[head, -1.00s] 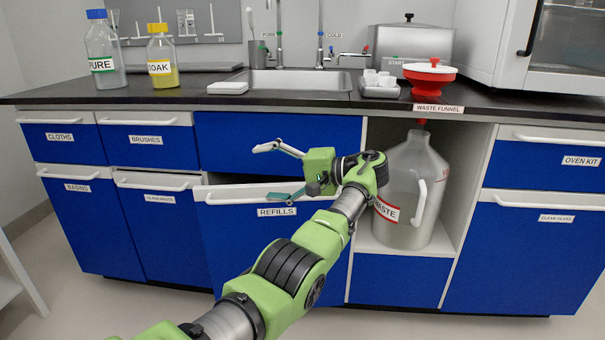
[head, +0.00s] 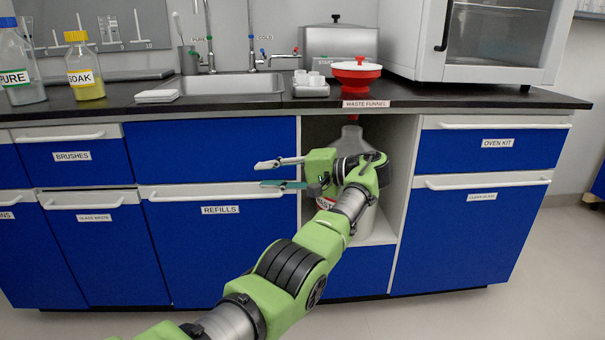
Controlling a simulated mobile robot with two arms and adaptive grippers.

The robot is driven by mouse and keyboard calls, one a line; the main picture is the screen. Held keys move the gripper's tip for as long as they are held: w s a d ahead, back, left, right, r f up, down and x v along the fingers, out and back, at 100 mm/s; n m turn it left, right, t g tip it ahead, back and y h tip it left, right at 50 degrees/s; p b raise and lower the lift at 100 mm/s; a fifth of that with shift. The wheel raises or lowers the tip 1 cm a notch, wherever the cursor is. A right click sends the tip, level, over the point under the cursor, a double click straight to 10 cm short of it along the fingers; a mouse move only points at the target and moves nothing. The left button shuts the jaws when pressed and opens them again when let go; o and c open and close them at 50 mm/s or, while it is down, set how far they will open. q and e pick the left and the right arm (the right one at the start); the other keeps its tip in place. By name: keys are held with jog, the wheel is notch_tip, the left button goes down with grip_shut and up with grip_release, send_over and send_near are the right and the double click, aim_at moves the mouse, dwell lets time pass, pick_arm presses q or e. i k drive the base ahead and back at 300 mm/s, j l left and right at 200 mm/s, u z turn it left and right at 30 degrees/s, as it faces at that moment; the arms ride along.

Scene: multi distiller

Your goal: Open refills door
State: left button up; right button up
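The refills door (head: 216,255) is a blue front with a white top edge, a "REFILLS" label and a white bar handle (head: 205,197). In the head view it is left of centre and looks flush with its neighbours, shut or nearly so. My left gripper (head: 265,175) comes in over the door's upper right corner. Its two fingers point left and stand apart, with nothing between them. They are in front of the door's top edge, just above the handle's right end; I cannot tell whether they touch it. My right gripper is not in view.
The open bay right of the door holds a waste jug (head: 352,150), partly hidden by my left wrist. The black counter (head: 228,108) above carries a sink, bottles and a red funnel (head: 356,75). Floor shows at the lower right.

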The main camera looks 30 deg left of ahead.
aim_at(206, 236)
jog(key=k+j, duration=0.15)
jog(key=k, duration=0.35)
jog(key=k+j, duration=0.1)
jog(key=k, duration=0.35)
